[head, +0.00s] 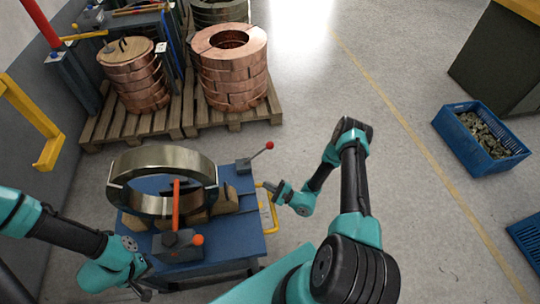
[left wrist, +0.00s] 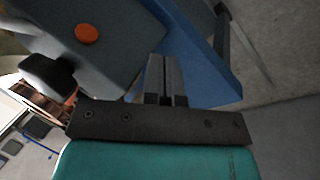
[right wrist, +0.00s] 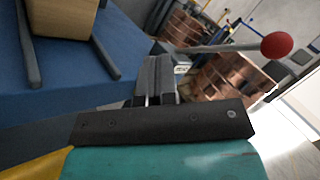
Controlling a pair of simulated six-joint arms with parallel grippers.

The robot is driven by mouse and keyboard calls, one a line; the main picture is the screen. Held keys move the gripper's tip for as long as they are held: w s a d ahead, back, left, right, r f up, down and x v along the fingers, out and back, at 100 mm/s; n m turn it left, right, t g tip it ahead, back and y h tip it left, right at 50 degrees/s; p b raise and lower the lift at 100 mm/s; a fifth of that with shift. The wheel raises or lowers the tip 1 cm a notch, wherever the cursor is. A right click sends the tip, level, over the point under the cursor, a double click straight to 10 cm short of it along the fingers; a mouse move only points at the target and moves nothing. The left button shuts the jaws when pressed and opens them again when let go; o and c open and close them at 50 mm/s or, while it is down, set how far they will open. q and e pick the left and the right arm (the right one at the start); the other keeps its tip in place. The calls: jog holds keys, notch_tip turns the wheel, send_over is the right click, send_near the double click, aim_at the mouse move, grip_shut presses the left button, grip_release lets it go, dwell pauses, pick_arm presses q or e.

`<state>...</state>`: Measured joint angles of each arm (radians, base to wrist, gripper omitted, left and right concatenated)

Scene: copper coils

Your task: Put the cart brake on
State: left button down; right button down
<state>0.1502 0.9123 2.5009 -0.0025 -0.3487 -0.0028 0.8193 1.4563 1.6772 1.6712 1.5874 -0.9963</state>
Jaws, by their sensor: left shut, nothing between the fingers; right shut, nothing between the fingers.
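The blue cart (head: 240,216) carries a steel ring coil (head: 160,155) resting against wooden blocks (head: 226,200). At its far right corner a lever with a red ball (head: 269,146) rises from a small grey block (head: 243,165). The right wrist view also shows this red ball (right wrist: 277,45). My right gripper (head: 272,187) is shut and empty, just right of the cart and apart from the ball. A dark box (head: 178,247) with an upright red handle (head: 176,205) and an orange knob (head: 198,240) sits at the near edge. My left gripper (head: 143,294) is shut and empty, low beside it.
A yellow frame (head: 268,214) stands at the cart's right side. Copper coils (head: 230,65) stand on a wooden pallet (head: 180,122) behind. A blue crate (head: 480,140) lies on the floor at right. The floor between my right arm and the crate is clear.

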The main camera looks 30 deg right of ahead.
aim_at(257, 154)
jog(key=d+f+m+t+h, duration=0.2)
jog(key=d+m+t+h, duration=0.3)
jog(key=d+h, duration=0.4)
jog(key=shift+w+d+f+m+t+h, duration=0.15)
jog(key=shift+d+f+m+t+h, duration=0.2)
jog(key=shift+t+h, duration=0.35)
jog(key=shift+w, duration=0.1)
jog(key=s+a+r+x, duration=0.1)
jog(key=a+x, duration=0.1)
jog(key=x, duration=1)
jog(key=shift+w+r, duration=0.35)
jog(key=shift+r, duration=0.1)
jog(key=shift+a+r+y, duration=0.1)
jog(key=shift+y, duration=0.2)
